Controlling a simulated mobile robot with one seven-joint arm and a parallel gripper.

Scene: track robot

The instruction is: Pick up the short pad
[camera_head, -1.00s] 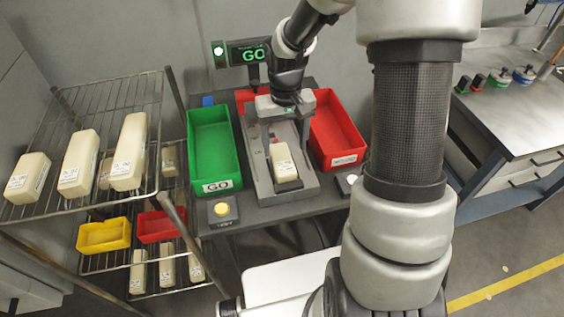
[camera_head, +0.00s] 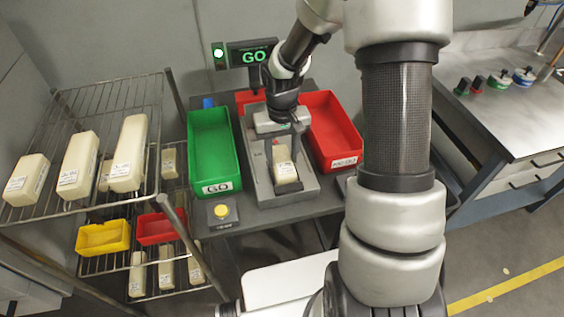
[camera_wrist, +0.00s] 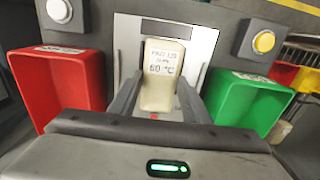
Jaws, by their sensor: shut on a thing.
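A short cream pad (camera_head: 286,174) with a white printed label lies in the grey cradle (camera_head: 258,182) of the bench fixture. It also shows in the wrist view (camera_wrist: 161,75), with its label facing the camera. My gripper (camera_head: 283,156) reaches down from behind the pad. In the wrist view, my gripper's fingers (camera_wrist: 159,98) are shut on the pad's near end, one on each side. The pad still appears to be within the cradle; whether it touches the base cannot be told.
A green GO bin (camera_head: 212,150) stands left of the cradle, a red bin (camera_head: 334,130) right. A lit GO display (camera_head: 253,54) stands behind. A wire rack (camera_head: 85,112) at left holds longer pads. A yellow button (camera_head: 221,211) is in front of the green bin.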

